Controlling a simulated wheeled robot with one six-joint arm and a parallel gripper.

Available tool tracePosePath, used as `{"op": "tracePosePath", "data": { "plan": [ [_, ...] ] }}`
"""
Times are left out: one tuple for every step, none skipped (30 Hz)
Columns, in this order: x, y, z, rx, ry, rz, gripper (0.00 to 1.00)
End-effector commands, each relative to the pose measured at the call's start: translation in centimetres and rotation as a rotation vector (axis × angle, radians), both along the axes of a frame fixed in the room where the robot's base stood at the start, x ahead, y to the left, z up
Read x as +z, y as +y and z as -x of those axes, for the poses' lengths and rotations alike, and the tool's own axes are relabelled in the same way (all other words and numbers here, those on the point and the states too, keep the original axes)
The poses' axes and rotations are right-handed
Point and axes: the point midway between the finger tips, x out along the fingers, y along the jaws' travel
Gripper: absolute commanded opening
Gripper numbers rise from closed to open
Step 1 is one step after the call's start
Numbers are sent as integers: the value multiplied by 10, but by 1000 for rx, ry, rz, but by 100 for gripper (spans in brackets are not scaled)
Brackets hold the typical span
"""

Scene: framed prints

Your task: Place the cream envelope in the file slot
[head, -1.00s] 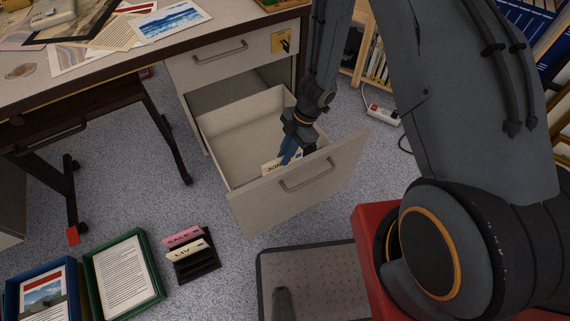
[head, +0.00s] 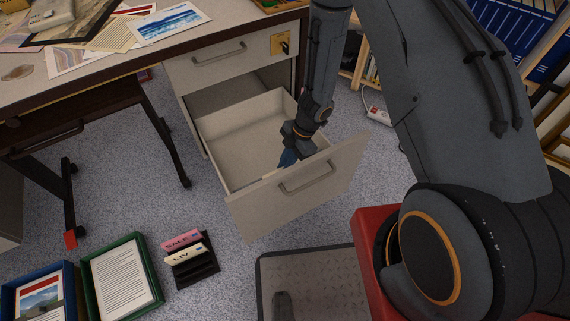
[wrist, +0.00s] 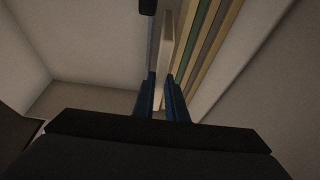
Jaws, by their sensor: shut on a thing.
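My gripper (head: 287,160) points down into the open drawer (head: 228,150), near its front panel. In the wrist view, its blue fingers (wrist: 161,84) are shut on a thin cream thing seen edge-on, which I take for the cream envelope (wrist: 166,45). In the head view only a small pale edge of the envelope (head: 270,174) shows above the drawer front; the rest is hidden. To its right in the wrist view, several file edges (wrist: 200,48) in green, brown and cream stand close together. A grey strip lies just left of the envelope. I cannot tell whether it touches the drawer floor.
The drawer front with its handle (head: 306,179) stands close to my gripper. A black rack (head: 196,270) with pink and cream cards labelled SALE and LIV is on the floor. Green (head: 153,262) and blue trays lie left of it. The desk top holds papers. The drawer's left side is empty.

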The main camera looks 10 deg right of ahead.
Motion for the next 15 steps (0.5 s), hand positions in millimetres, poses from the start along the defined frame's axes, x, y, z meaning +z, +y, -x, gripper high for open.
{"op": "tracePosePath", "data": {
  "plan": [
    [-2,0,0,0,0,0,0],
    [-3,0,0,-1,0,0,0],
    [-3,0,0,-1,0,0,0],
    [-3,0,0,-1,0,0,0],
    [-3,0,0,-1,0,0,0],
    [-3,0,0,-1,0,0,15],
    [-3,0,0,-1,0,0,20],
    [-3,0,0,-1,0,0,25],
    [-3,0,0,-1,0,0,30],
    [-3,0,0,-1,0,0,30],
    [-3,0,0,0,0,0,30],
    [-3,0,0,0,0,0,30],
    [-3,0,0,0,0,0,30],
    [-3,0,0,0,0,0,30],
    [-3,0,0,0,0,0,30]
  ]
}}
